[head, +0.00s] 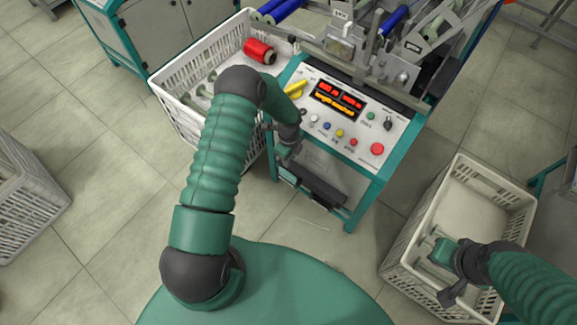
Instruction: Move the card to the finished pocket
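No card can be made out for certain in the head view. My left gripper (287,151) is at the front left edge of the winding machine (347,212), just below its control panel. Its fingers are small and dark, and I cannot tell whether they are open or hold anything. A pale plate (325,165) and a dark ledge (313,188) show on the machine's front beside it; I cannot tell whether either is a pocket. My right gripper (452,278) is over the left part of the right crate, and its finger state is unclear.
The control panel (345,118) has a lit display, coloured buttons and a yellow handle-like part (296,88). The left crate (183,118) holds a red spool (259,51) and pale bobbins. The right crate (508,195) holds pale green pieces. Another crate (28,205) stands far left.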

